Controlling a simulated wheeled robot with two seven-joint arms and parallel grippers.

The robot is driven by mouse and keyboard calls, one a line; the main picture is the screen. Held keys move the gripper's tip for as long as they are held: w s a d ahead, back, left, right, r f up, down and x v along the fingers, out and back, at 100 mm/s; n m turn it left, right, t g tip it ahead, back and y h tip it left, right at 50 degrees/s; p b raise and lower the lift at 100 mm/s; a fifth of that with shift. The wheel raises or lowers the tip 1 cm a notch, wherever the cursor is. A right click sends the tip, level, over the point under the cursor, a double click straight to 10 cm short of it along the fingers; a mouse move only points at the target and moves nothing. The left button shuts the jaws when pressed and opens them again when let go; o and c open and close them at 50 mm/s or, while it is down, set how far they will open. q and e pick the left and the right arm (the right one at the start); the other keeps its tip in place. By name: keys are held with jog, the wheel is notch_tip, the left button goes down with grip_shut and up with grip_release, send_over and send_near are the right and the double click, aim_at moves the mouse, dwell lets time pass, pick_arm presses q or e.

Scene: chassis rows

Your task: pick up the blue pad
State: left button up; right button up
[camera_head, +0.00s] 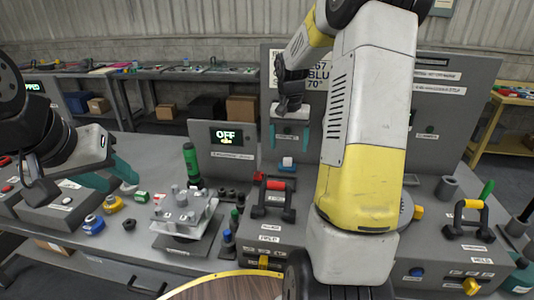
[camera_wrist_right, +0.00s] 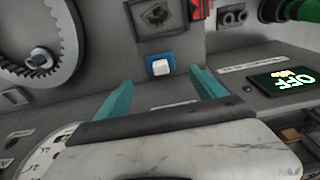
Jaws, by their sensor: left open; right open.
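The blue pad (camera_head: 287,166) is a small blue block with a white square button or cap on its face. It is on the grey panel behind the red-handled part in the head view. In the right wrist view the blue pad (camera_wrist_right: 151,70) shows ahead, roughly between the teal fingers. My right gripper (camera_head: 288,138) is open and empty, above the pad in the head view, with fingers apart from it; it also shows in the wrist view (camera_wrist_right: 161,80). My left gripper (camera_head: 118,179) is open and empty over the left part of the bench.
A green cylinder (camera_head: 190,163) and an OFF display (camera_head: 226,137) stand left of the pad. A red-topped handle (camera_head: 275,187) stands in front of it. A grey gear (camera_wrist_right: 45,45) is at the left in the wrist view. My right arm hides much of the bench's middle right.

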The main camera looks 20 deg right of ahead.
aim_at(288, 159)
jog(key=f, duration=0.5)
jog(key=w+f, duration=0.1)
jog(key=f, duration=0.1)
jog(key=shift+d+f, duration=0.2)
jog(key=shift+f, duration=0.1)
jog(key=c, duration=1.5)
jog(key=shift+r, duration=0.15)
